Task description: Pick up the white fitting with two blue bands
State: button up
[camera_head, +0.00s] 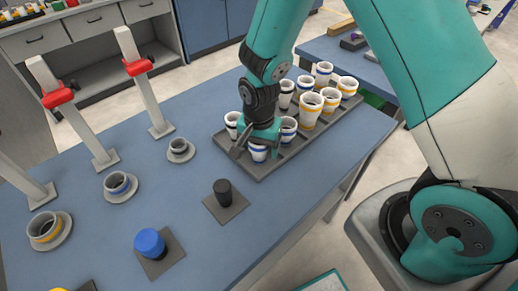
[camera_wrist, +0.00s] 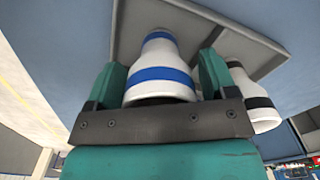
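The white fitting with two blue bands (camera_wrist: 160,58) stands between the two fingers of my gripper (camera_wrist: 162,70) in the wrist view. A narrow gap shows between each finger and the fitting, so the gripper looks open around it. In the head view my gripper (camera_head: 255,140) is low over the front left end of the grey tray, and it partly hides this fitting (camera_head: 258,155). The fitting appears to stand upright in the tray (camera_head: 262,174).
A white fitting with black bands (camera_wrist: 250,92) stands close to the right finger. Several white fittings with blue, black or yellow bands (camera_head: 309,110) fill the tray. Grey stands with red clamps (camera_head: 138,67), round bases and a black peg (camera_head: 223,190) occupy the blue table's left side.

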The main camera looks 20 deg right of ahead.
jog(key=c, duration=0.7)
jog(key=shift+c, duration=0.2)
jog(key=shift+r, duration=0.15)
notch_tip(320, 180, up, 20)
